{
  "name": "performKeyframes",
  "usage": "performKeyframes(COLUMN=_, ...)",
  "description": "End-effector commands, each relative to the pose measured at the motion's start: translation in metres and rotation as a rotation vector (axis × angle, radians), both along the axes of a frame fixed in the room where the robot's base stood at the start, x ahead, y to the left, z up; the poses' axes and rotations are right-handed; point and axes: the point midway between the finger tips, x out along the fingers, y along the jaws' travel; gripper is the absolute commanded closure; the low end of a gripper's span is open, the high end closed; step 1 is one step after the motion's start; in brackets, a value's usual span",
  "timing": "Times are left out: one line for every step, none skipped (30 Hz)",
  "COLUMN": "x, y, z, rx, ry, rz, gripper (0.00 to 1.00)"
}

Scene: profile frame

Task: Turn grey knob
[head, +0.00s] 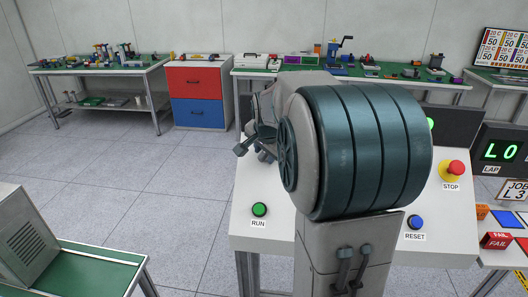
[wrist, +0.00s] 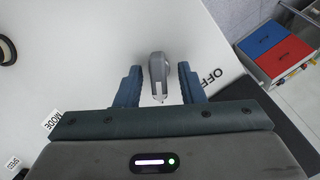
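The grey knob (wrist: 158,72) shows in the wrist view on a white panel (wrist: 90,50), beside the printed word OFF. My gripper (wrist: 159,85) is open, with one blue finger on each side of the knob. A gap shows between the knob and each finger, so neither finger appears to touch it. In the head view my own arm hides the knob, and my gripper's fingers (head: 262,140) show only partly at the arm's left.
The white console (head: 275,235) bears a green RUN button (head: 259,209), a blue RESET button (head: 416,222) and a red STOP button (head: 456,168). A red and blue cabinet (head: 198,92) and workbenches stand behind. Open floor lies left of the console.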

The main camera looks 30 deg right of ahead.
Motion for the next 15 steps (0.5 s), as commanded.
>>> performKeyframes(x=0.0000, y=0.0000, z=0.0001, rx=0.000, ry=0.000, rz=0.000, gripper=0.65)
performKeyframes(x=0.0000, y=0.0000, z=0.0001, rx=0.000, ry=0.000, rz=0.000, gripper=0.65)
performKeyframes(x=-0.0001, y=0.0001, z=0.0001, rx=0.000, ry=0.000, rz=0.000, gripper=0.65)
performKeyframes(x=0.0000, y=0.0001, z=0.0002, rx=0.000, ry=0.000, rz=0.000, gripper=0.73)
performKeyframes(x=0.0000, y=0.0001, z=0.0002, rx=0.000, ry=0.000, rz=0.000, gripper=0.81)
performKeyframes(x=0.0000, y=0.0002, z=0.0003, rx=0.000, ry=0.000, rz=0.000, gripper=0.92)
performKeyframes(x=0.0000, y=0.0002, z=0.0003, rx=0.000, ry=0.000, rz=0.001, gripper=1.00)
performKeyframes(x=0.0000, y=0.0003, z=0.0004, rx=0.000, ry=-0.001, rz=0.001, gripper=1.00)
performKeyframes(x=0.0001, y=0.0003, z=0.0005, rx=0.000, ry=-0.001, rz=0.001, gripper=1.00)
performKeyframes(x=0.0002, y=0.0039, z=0.0007, rx=-0.001, ry=0.000, rz=0.003, gripper=1.00)
performKeyframes(x=0.0003, y=0.0030, z=0.0007, rx=-0.001, ry=0.000, rz=0.003, gripper=1.00)
performKeyframes(x=0.0005, y=0.0026, z=0.0008, rx=-0.002, ry=0.000, rz=0.004, gripper=1.00)
performKeyframes(x=0.0006, y=0.0024, z=0.0007, rx=-0.003, ry=0.000, rz=0.006, gripper=1.00)
performKeyframes(x=0.0007, y=0.0024, z=0.0008, rx=-0.004, ry=0.001, rz=0.009, gripper=1.00)
performKeyframes(x=0.0009, y=0.0024, z=0.0008, rx=-0.008, ry=0.003, rz=0.014, gripper=1.00)
